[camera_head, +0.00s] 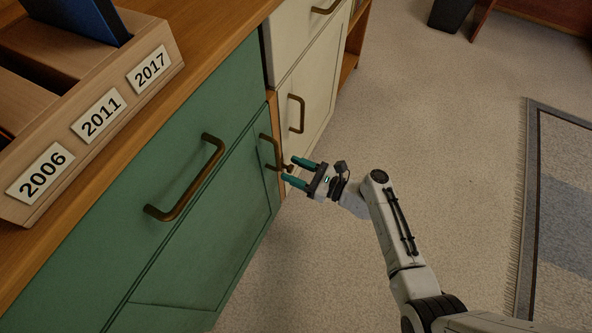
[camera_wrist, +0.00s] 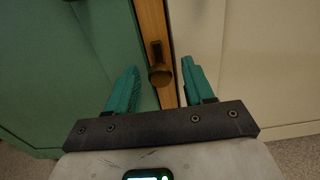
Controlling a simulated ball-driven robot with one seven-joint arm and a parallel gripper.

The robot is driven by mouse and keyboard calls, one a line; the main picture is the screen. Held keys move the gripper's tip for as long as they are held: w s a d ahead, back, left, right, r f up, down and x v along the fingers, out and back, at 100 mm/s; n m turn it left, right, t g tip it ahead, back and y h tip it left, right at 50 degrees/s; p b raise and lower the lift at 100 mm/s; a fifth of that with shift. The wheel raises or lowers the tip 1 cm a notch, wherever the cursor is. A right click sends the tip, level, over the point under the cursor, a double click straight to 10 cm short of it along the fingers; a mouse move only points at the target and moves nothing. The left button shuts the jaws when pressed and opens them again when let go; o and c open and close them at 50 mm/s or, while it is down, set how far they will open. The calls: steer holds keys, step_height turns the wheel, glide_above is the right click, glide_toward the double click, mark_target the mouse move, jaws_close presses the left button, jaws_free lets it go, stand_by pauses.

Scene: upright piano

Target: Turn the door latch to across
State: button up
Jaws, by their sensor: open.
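The door latch (camera_wrist: 159,73) is a small dark bronze piece on the wooden strip between the green door (camera_wrist: 75,70) and the cream door. In the wrist view its bar seems to run along the strip, upright rather than across. In the head view the latch (camera_head: 284,168) shows small beside the green door's handle. My gripper (camera_head: 290,169) is open, its two teal fingers pointing at the strip. In the wrist view the fingers of my gripper (camera_wrist: 160,66) lie to either side of the latch, with visible gaps. Contact is not seen.
The green door has a bronze handle (camera_head: 270,152) close to my fingers. A green drawer with a larger handle (camera_head: 187,180) is at left. A cream door (camera_head: 310,95) stands beyond. A wooden box with year labels (camera_head: 95,110) sits on the top. The carpet at right is open.

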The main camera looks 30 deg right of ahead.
steer(key=shift+c, duration=0.4)
jaws_close()
steer(key=n+b, duration=0.2)
steer(key=n, duration=0.2)
steer(key=shift+a+f+n, duration=0.1)
steer(key=shift+n, duration=0.3)
steer(key=shift+s+f+n+b, duration=0.1)
steer(key=shift+n+b, duration=3.35)
steer(key=shift+n, duration=3.05)
